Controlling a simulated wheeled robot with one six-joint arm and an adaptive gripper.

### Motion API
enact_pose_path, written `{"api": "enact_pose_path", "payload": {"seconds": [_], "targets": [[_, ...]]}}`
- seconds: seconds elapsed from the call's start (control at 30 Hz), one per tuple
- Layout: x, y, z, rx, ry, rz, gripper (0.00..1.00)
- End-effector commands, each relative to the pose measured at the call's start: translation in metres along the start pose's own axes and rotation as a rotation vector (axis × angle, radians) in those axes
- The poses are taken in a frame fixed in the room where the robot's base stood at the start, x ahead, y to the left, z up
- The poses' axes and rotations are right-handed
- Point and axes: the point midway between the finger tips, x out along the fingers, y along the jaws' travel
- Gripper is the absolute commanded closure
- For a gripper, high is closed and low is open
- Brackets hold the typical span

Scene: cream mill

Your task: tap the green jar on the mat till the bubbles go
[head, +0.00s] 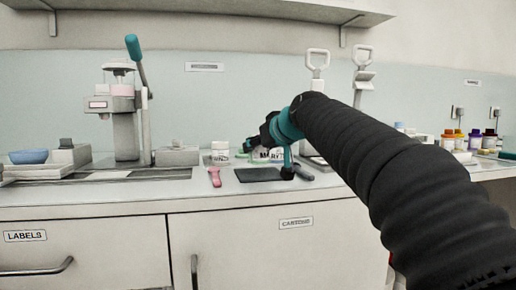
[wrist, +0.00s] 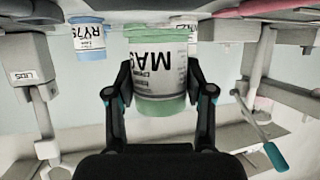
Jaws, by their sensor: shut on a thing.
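The green jar (wrist: 160,70) is white with green ends and a large black-lettered label. In the wrist view, which looks upside down, it fills the space between the fingers of my gripper (wrist: 160,88). My gripper is shut on its sides. In the head view my gripper (head: 272,140) is at the worktop, partly hiding the jar. The dark mat (head: 256,175) lies flat at the worktop's front, just below and in front of the gripper. I cannot tell whether the jar touches the mat. No bubbles can be made out.
A press with a teal lever (head: 134,48) is further left. A blue-banded jar (wrist: 89,42) is near the held jar. Several small bottles (head: 460,139) stand at right.

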Motion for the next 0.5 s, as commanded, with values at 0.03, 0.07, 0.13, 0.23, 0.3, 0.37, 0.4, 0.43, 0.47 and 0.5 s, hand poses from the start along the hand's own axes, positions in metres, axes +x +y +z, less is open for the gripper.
{"api": "enact_pose_path", "payload": {"seconds": [0.03, 0.07, 0.13, 0.23, 0.3, 0.37, 0.4, 0.43, 0.47, 0.5], "targets": [[0.0, 0.0, -0.001, 0.0, 0.0, 0.0, 0.91], [0.0, 0.0, -0.001, 0.0, 0.0, 0.0, 0.91], [0.0, 0.0, 0.0, 0.0, 0.0, 0.0, 0.91], [0.0, 0.0, 0.0, 0.0, 0.0, 0.0, 0.91], [0.002, 0.0, 0.004, 0.0, 0.0, 0.0, 0.91], [0.004, 0.0, 0.009, 0.0, 0.0, 0.0, 0.91], [0.006, 0.0, 0.014, 0.001, 0.0, 0.0, 0.91], [0.008, 0.0, 0.019, 0.001, 0.0, 0.0, 0.91], [0.01, 0.0, 0.023, 0.001, 0.0, 0.0, 0.91], [0.012, 0.0, 0.03, 0.001, 0.0, 0.0, 0.91]]}}
